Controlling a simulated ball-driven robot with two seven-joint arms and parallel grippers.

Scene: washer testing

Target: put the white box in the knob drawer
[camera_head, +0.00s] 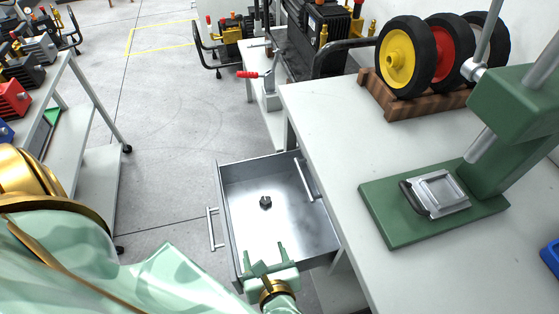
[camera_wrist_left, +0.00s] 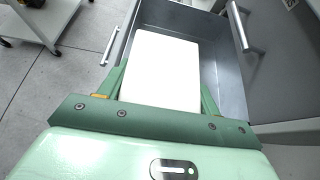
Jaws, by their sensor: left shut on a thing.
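The open grey metal drawer (camera_head: 224,205) extends from the workbench, with a small black knob (camera_head: 265,203) lying on its floor. My left gripper (camera_head: 265,258) is over the drawer's near end, its green fingers pointing into it. In the left wrist view, the white box (camera_wrist_left: 160,70) lies between the fingers, and the gripper is shut on it. The drawer (camera_wrist_left: 215,75) shows behind and around the box. In the head view the box is hard to make out against the bright drawer floor. The knob is not visible in the wrist view. My right gripper is not in view.
The white workbench (camera_head: 335,125) on the right carries a green press (camera_head: 400,215) and a wooden rack of wheels (camera_head: 400,103). A shelf cart (camera_head: 95,165) stands left, with clear floor between.

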